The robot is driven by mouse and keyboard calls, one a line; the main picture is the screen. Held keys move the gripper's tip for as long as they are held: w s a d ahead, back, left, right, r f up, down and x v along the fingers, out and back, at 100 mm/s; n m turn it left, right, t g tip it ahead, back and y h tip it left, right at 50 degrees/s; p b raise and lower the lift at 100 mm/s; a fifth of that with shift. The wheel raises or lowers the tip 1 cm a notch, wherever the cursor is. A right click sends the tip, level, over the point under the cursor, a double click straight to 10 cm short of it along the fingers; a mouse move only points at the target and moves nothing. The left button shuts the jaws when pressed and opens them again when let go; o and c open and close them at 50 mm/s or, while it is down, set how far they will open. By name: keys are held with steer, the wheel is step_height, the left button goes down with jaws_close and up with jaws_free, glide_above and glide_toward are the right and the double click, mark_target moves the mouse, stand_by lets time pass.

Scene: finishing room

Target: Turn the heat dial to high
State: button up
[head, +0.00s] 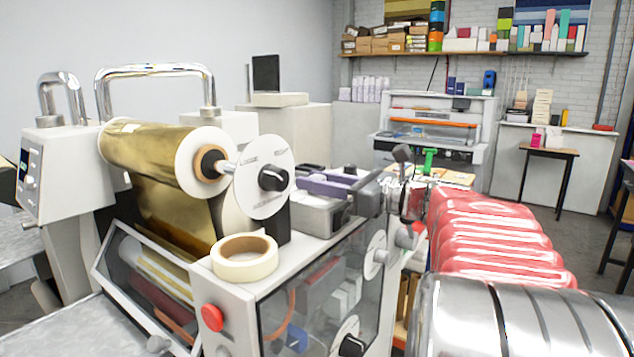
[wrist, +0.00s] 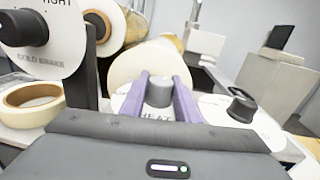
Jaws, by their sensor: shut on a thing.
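The heat dial (wrist: 158,92) is a dark grey round knob on a pale plate in the wrist view, with the letters "HEAT" printed just in front of it. My gripper (wrist: 162,84) has its two purple fingers on either side of the knob and is shut on it. In the head view my gripper (head: 318,184) reaches in from the right, low over the top of the machine, behind the white disc. The dial is not clearly visible there. The dial's pointer and its high mark cannot be made out.
A white brake disc with a black knob (head: 273,178) stands close left of my gripper. A tape roll (head: 244,257) lies on the machine's front top. A gold foil roll (head: 150,150) is behind left. Another black knob (wrist: 241,105) sits right of the dial.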

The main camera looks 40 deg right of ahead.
steer(key=c, duration=0.4)
steer(key=shift+o, duration=0.2)
steer(key=shift+a+r+m+t+h, duration=0.1)
steer(key=shift+m+t+h, duration=0.2)
steer(key=shift+m+h, duration=0.45)
steer(key=shift+r+m+t+h, duration=0.1)
steer(key=shift+m+t+h, duration=0.1)
steer(key=shift+m+h, duration=1)
steer(key=shift+m+t+h, duration=0.2)
steer(key=shift+m+h, duration=0.25)
steer(key=shift+h, duration=1.3)
steer(key=shift+m+h, duration=0.7)
steer(key=shift+h, duration=0.4)
steer(key=shift+r+m+g+h, duration=0.2)
steer(key=shift+m+h, duration=0.35)
steer(key=shift+h, duration=0.35)
steer(key=shift+r+m+g+h, duration=0.2)
steer(key=shift+m+h, duration=0.35)
steer(key=shift+h, duration=0.35)
steer(key=shift+f+m+g+h, duration=0.3)
steer(key=shift+f+m+h, duration=0.1)
steer(key=shift+f, duration=0.1)
steer(key=shift+f, duration=0.25)
